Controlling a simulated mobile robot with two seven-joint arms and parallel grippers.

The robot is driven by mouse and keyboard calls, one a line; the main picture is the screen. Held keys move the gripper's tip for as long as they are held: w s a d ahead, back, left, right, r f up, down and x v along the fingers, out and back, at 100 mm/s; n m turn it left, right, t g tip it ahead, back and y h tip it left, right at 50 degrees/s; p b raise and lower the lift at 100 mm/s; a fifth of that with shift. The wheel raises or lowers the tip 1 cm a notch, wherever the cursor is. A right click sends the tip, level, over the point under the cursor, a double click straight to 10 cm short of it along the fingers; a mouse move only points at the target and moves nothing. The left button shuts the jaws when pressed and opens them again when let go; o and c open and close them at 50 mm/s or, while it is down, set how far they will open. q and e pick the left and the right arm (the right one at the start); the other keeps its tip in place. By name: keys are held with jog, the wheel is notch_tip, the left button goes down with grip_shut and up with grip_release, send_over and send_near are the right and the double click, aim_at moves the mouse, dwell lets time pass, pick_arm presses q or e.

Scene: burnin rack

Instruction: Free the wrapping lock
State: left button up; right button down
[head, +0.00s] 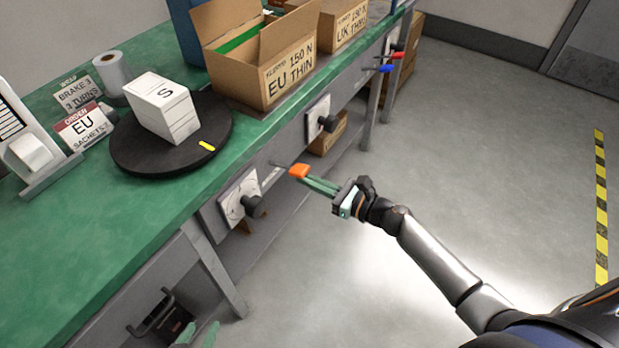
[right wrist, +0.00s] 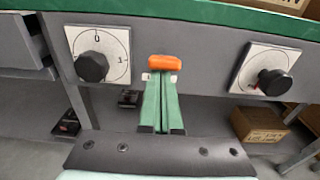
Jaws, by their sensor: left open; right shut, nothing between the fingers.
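An orange handle (head: 299,170) sits at the end of a thin rod sticking out from the bench's front panel. It also shows in the right wrist view (right wrist: 165,62), between two dials. My right gripper (head: 308,180) is shut and empty, its green fingertips right at the orange handle; whether they touch it I cannot tell. My left gripper (head: 200,336) is open at the bottom edge, partly cut off. On the bench, a black turntable (head: 133,158) with a yellow mark carries a white stack marked S (head: 165,106).
A dial marked 0 and 1 (right wrist: 98,58) is left of the handle; another dial (right wrist: 268,70) is right. Cartons (head: 262,85), a paper roll (head: 112,72) and cards (head: 82,125) stand on the green bench (head: 60,255). Red and blue levers (head: 386,68) project farther along. The floor is clear.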

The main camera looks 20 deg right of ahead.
jog(key=v, duration=1.2)
jog(key=shift+s+d, duration=0.2)
jog(key=shift+s, duration=0.05)
dwell(0.3)
